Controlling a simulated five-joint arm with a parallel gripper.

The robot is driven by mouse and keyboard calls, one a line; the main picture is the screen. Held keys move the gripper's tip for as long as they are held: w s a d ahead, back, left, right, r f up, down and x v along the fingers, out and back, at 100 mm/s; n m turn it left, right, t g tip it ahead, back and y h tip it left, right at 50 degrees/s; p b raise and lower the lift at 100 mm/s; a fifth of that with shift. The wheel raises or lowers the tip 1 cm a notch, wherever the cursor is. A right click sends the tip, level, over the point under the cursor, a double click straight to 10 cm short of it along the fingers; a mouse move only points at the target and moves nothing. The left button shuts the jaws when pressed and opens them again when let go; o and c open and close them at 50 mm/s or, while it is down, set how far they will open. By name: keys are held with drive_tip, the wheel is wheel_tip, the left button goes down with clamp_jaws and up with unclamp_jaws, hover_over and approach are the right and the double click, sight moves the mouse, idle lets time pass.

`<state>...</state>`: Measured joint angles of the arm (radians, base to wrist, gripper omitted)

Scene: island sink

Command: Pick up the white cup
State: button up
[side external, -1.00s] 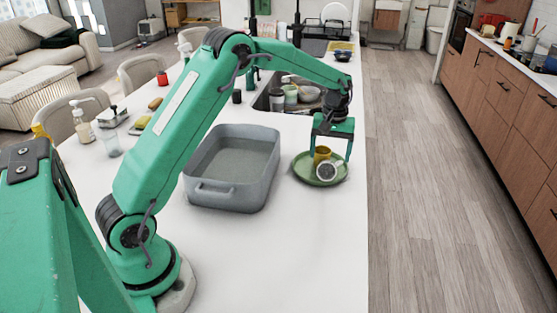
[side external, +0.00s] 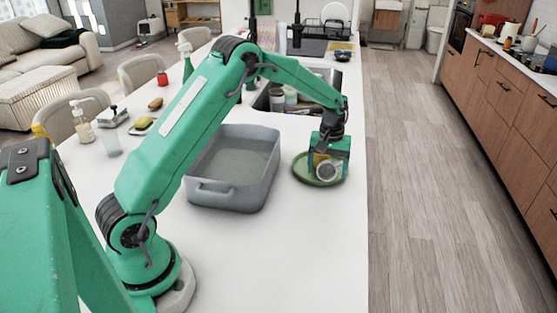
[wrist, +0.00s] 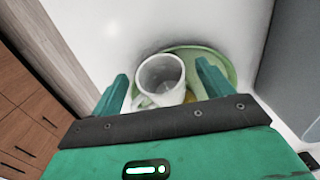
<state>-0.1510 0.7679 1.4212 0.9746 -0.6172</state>
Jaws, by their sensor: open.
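The white cup (side external: 327,170) is on the green plate (side external: 301,169) near the right edge of the counter, and appears tipped with its mouth toward the side camera. In the wrist view the cup (wrist: 160,78) shows its open mouth and a handle at lower left. The green plate (wrist: 228,70) is behind and right of it. My gripper (side external: 329,176) is open and low over the plate, with its fingers on either side of the cup. A yellow cup (side external: 318,158) sits beside the white cup, mostly hidden by my gripper.
A grey basin (side external: 232,168) stands left of the plate. The sink (side external: 270,100) with dishes lies behind it. Soap bottles (side external: 82,120) and a sponge (side external: 144,123) are at the left. The counter in front of the plate is clear.

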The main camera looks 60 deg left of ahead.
idle(0.3)
drive_tip(key=c, duration=1.2)
drive_tip(key=shift+r, duration=0.1)
drive_tip(key=shift+r, duration=0.7)
drive_tip(key=r, duration=0.1)
drive_tip(key=d+r, duration=0.1)
drive_tip(key=r, duration=0.1)
drive_tip(key=shift+s+r, duration=0.1)
drive_tip(key=s+d+r, duration=0.1)
drive_tip(key=d+r, duration=0.1)
drive_tip(key=d, duration=0.1)
drive_tip(key=s+d+r, duration=0.1)
drive_tip(key=d+r, duration=0.1)
drive_tip(key=d, duration=0.1)
drive_tip(key=s+d+r, duration=0.2)
drive_tip(key=d, duration=0.1)
drive_tip(key=shift+s+d+r, duration=0.1)
drive_tip(key=shift+d+r, duration=0.05)
drive_tip(key=shift+d, duration=0.25)
